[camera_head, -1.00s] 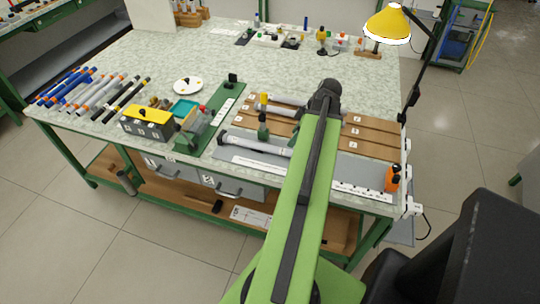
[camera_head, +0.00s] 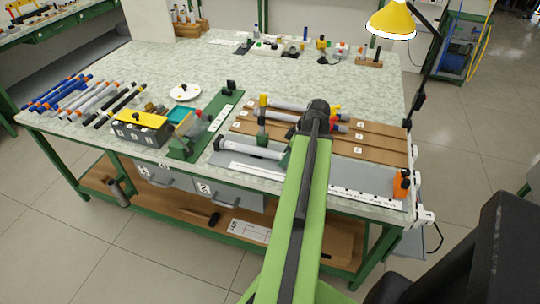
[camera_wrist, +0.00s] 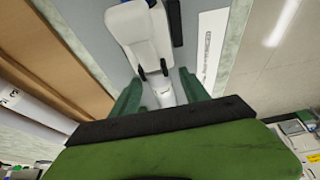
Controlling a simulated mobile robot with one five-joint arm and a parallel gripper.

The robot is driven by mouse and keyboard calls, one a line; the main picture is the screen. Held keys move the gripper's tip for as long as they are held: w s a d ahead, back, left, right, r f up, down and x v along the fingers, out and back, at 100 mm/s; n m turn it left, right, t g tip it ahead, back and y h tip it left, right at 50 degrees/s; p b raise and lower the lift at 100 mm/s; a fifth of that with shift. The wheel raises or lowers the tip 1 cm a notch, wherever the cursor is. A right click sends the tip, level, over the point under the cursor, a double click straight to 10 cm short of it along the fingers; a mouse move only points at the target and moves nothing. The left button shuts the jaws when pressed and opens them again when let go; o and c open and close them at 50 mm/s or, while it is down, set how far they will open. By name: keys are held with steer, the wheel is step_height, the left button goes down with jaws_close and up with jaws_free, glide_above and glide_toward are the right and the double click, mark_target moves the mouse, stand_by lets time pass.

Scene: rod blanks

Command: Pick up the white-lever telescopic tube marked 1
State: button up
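A telescopic tube (camera_head: 250,151) with a dark cap at its left end lies on the grey mat at the front of the bench in the head view. My arm hides what is right of it. My gripper (camera_wrist: 162,95) is at the bottom of the wrist view, its two green fingers apart. Between and beyond them is a white part with a thicker body and small dark pieces (camera_wrist: 143,28); I cannot tell whether it is the lever. I see no clear gap closed by the fingers. No mark 1 is readable on the tube.
A brown slotted board (camera_head: 375,143) with numbered labels and more tubes lies behind the mat. An orange bottle (camera_head: 401,184) stands at the right edge. A black-and-yellow box (camera_head: 140,128) is left.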

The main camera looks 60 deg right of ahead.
steer(key=c, duration=1)
steer(key=shift+r, duration=0.15)
